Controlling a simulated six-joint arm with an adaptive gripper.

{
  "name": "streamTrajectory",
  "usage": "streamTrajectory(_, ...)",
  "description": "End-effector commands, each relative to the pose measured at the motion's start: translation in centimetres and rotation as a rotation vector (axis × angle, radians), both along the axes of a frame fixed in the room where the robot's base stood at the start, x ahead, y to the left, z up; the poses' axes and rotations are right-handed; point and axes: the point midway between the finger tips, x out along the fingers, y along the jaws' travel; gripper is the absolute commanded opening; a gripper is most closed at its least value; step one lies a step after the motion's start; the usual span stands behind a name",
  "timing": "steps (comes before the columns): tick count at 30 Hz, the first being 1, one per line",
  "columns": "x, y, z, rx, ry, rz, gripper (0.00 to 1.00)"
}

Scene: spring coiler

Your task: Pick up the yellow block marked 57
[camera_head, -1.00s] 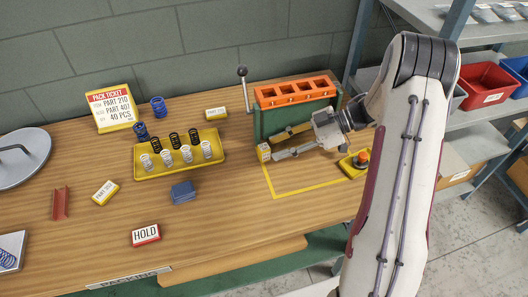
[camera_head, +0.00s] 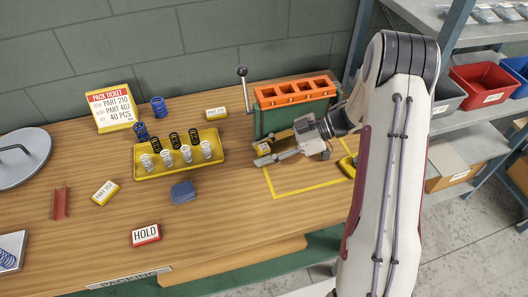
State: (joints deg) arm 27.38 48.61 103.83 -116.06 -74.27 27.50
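A small yellow block with a white face (camera_head: 264,148) is at the fingertips of my gripper (camera_head: 266,151), in front of the green machine. Its marking is too small to read. One finger lies on the far side of the block and the other on the near side. I cannot tell whether the fingers touch it or whether it is off the table. Two other yellow blocks with white labels lie apart: one behind the tray (camera_head: 215,113) and one at the left (camera_head: 105,191).
The green machine with an orange top (camera_head: 294,92) and a lever stands just behind my gripper. A yellow tray of springs (camera_head: 180,169) is to the left, with a blue block (camera_head: 183,192) before it. A red HOLD block (camera_head: 146,235) lies near the front. The taped square is mostly clear.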

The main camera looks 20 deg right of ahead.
Motion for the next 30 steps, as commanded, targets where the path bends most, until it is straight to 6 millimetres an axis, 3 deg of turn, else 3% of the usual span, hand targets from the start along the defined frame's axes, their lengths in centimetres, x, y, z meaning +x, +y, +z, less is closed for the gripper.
streamTrajectory(9, 0.01, -0.02, 0.01, 0.000, -0.001, 0.000, 0.35)
streamTrajectory(10, 0.00, -0.03, 0.01, 0.000, -0.001, 0.000, 0.32)
streamTrajectory(14, 0.00, -0.03, 0.01, 0.000, -0.001, 0.000, 0.00)
streamTrajectory(30, 0.03, -0.04, 0.49, -0.001, -0.002, 0.001, 0.00)
